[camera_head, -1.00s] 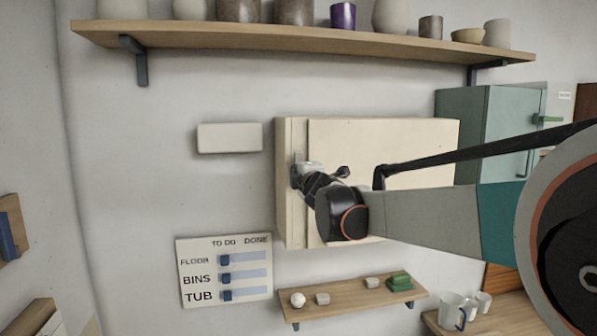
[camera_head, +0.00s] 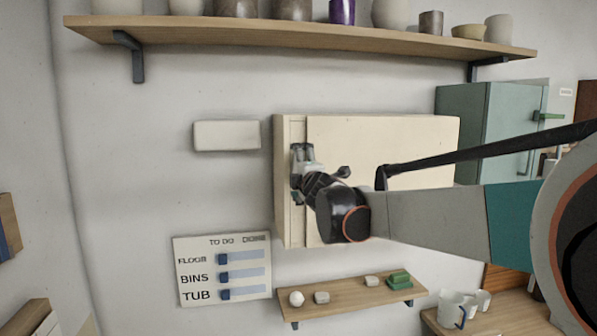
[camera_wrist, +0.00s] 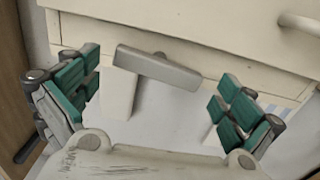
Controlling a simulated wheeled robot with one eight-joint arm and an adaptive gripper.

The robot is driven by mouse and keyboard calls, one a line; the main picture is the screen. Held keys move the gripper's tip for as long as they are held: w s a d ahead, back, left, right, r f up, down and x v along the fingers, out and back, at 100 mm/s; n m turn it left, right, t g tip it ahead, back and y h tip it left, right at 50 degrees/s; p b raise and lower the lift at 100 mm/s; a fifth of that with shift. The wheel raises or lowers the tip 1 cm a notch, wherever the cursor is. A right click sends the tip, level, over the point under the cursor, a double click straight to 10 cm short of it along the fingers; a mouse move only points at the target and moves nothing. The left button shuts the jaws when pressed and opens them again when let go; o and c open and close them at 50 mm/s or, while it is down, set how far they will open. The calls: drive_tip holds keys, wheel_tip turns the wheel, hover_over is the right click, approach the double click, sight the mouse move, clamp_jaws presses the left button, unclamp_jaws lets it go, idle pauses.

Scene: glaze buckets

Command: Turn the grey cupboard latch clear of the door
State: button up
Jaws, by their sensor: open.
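The cream cupboard (camera_head: 385,135) hangs on the wall with its door closed; its pale door handle (camera_wrist: 300,23) shows in the wrist view. The grey latch (camera_wrist: 157,67) is a short bar lying slightly tilted near the seam between frame and door. In the wrist view I cannot tell how far it overlaps the door. My gripper (camera_wrist: 160,80) is open, with its green-padded fingers on either side of the latch, apart from it. In the head view my gripper (camera_head: 302,163) is at the cupboard's left edge and hides the latch.
A white box (camera_head: 227,135) is on the wall left of the cupboard. A long shelf of pots (camera_head: 300,38) is above, and a small shelf (camera_head: 345,297) below. A teal cabinet (camera_head: 490,125) stands at right.

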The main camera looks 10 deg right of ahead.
drive_tip(key=s, duration=1.1)
drive_tip(key=shift+s, duration=0.2)
drive_tip(key=c, duration=0.4)
drive_tip(key=shift+r+m+p, duration=0.15)
drive_tip(key=shift+m+p, duration=0.2)
drive_tip(key=shift+m, duration=0.25)
drive_tip(key=c, duration=0.5)
drive_tip(key=shift+r+m+p, duration=0.1)
drive_tip(key=shift+m+p, duration=0.45)
drive_tip(key=shift+m, duration=0.55)
drive_tip(key=c, duration=0.4)
drive_tip(key=m+p, duration=0.1)
drive_tip(key=m, duration=0.2)
drive_tip(key=shift+s+r, duration=0.1)
drive_tip(key=shift+s, duration=0.05)
drive_tip(key=shift+c, duration=0.8)
drive_tip(key=w+m+p, duration=0.8)
drive_tip(key=w+m, duration=0.4)
drive_tip(key=m, duration=0.1)
drive_tip(key=shift+w+f, duration=0.35)
